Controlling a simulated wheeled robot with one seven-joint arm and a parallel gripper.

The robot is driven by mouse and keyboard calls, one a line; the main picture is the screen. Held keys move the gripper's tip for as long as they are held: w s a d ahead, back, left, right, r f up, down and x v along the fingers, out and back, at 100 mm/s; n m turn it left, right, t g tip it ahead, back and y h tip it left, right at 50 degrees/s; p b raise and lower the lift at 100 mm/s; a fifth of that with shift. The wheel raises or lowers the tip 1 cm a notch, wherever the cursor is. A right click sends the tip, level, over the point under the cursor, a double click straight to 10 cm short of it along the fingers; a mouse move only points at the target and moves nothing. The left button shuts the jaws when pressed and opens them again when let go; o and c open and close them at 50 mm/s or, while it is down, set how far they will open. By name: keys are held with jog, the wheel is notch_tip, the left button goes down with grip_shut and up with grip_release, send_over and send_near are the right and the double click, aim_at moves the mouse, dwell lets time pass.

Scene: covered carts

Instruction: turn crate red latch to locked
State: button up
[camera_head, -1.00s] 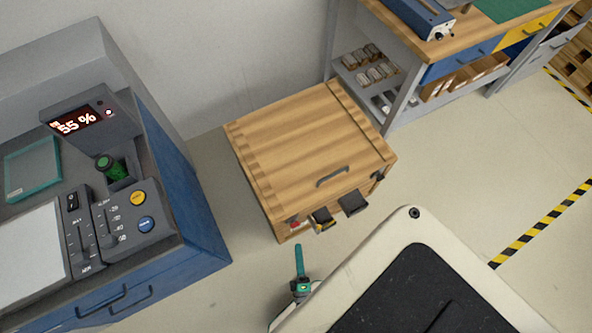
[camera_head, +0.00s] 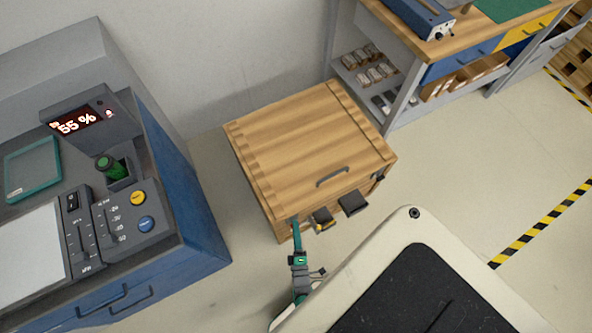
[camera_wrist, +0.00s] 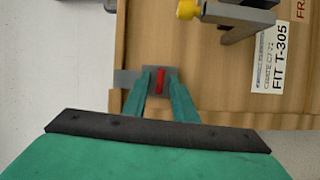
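The wooden crate (camera_head: 300,145) has a closed lid and stands on the floor against the wall. Its red latch (camera_wrist: 160,80) shows in the wrist view as a small red handle on a grey metal plate (camera_wrist: 126,77), standing upright in the picture. My gripper (camera_wrist: 159,75) has its two teal fingers apart, one on each side of the red handle. Whether they touch it I cannot tell. In the head view my gripper (camera_head: 296,221) reaches the crate's front left corner and hides the latch.
A yellow-tipped grey bracket (camera_wrist: 188,9) juts from the crate front beside the latch; in the head view two dark brackets (camera_head: 352,203) stick out there. A blue cabinet with a control panel (camera_head: 120,215) stands at left. A workbench (camera_head: 440,45) stands at back right.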

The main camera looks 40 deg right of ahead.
grip_shut()
jog(key=shift+m, duration=0.3)
jog(key=shift+s+d+r+m+g+y, duration=0.15)
jog(key=shift+m+y, duration=1)
jog(key=shift+m, duration=0.75)
jog(key=shift+w+d+r+m+g+y, duration=0.1)
jog(key=shift+m+g+y, duration=0.1)
jog(key=shift+m+y, duration=1.3)
jog(key=shift+s+d+r+m+g+y, duration=0.15)
jog(key=shift+m+y, duration=0.6)
jog(key=shift+m, duration=1.55)
jog(key=shift+o, duration=1.1)
grip_release()
jog(key=shift+w, duration=0.1)
